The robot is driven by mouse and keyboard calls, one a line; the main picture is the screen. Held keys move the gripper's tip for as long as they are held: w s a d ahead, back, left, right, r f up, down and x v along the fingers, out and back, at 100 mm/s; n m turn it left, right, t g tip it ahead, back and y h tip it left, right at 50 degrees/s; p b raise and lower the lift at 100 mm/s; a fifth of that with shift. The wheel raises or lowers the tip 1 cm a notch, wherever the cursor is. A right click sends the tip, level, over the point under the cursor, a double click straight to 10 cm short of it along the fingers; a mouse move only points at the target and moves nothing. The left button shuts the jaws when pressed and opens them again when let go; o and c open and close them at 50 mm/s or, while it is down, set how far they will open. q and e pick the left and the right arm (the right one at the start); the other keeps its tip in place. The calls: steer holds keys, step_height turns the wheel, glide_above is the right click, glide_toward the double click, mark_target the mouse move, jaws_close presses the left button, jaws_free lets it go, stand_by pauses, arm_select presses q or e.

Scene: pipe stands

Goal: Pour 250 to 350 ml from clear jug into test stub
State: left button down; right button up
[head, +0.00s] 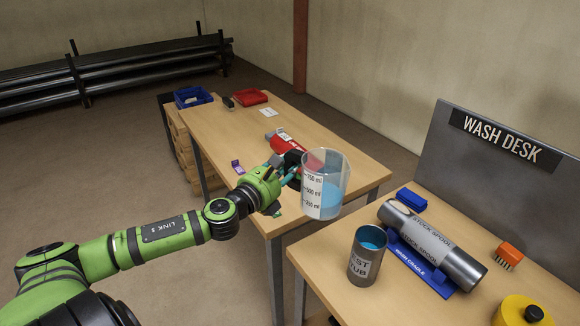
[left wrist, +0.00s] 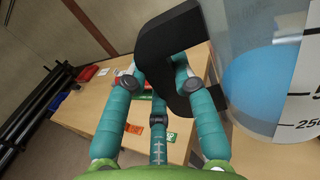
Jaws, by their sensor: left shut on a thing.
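The clear jug (head: 335,168) has marks reading 250, 500 and 750 ml and holds blue liquid, its surface around the middle marks. My left gripper (head: 289,171) is shut on the jug's dark handle, also in the left wrist view (left wrist: 168,75). The jug is held in the air, about upright, between the two tables. The test stub (head: 362,268) is a grey metal cylinder, open at the top, standing on the wash desk below and right of the jug. Blue shows inside its mouth; how deep is hidden. My right gripper is out of view.
The wash desk (head: 340,307) also bears a stock spool (head: 440,250) on a blue wash cradle (head: 418,268), an orange brush (head: 508,256), a blue block (head: 411,200) and a yellow round object (head: 522,312). The far table holds a blue bin (head: 192,97) and a red bin (head: 250,97).

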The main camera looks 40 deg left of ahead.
arm_select(q)
steer(key=a+r+p, duration=0.2)
steer(key=a+r, duration=0.2)
steer(key=a, duration=0.1)
steer(key=shift+s+a, duration=0.15)
steer(key=shift+a, duration=0.1)
stand_by(0.4)
steer(key=s+d+f+h+b, duration=0.15)
steer(key=s+d+f, duration=0.45)
steer(key=d+f, duration=0.6)
steer(key=s+d+b, duration=0.2)
steer(key=s+d, duration=0.7)
steer(key=d, duration=0.5)
steer(key=shift+d+r+m+y, duration=0.25)
steer(key=shift+m+y, duration=0.05)
steer(key=shift+y, duration=0.15)
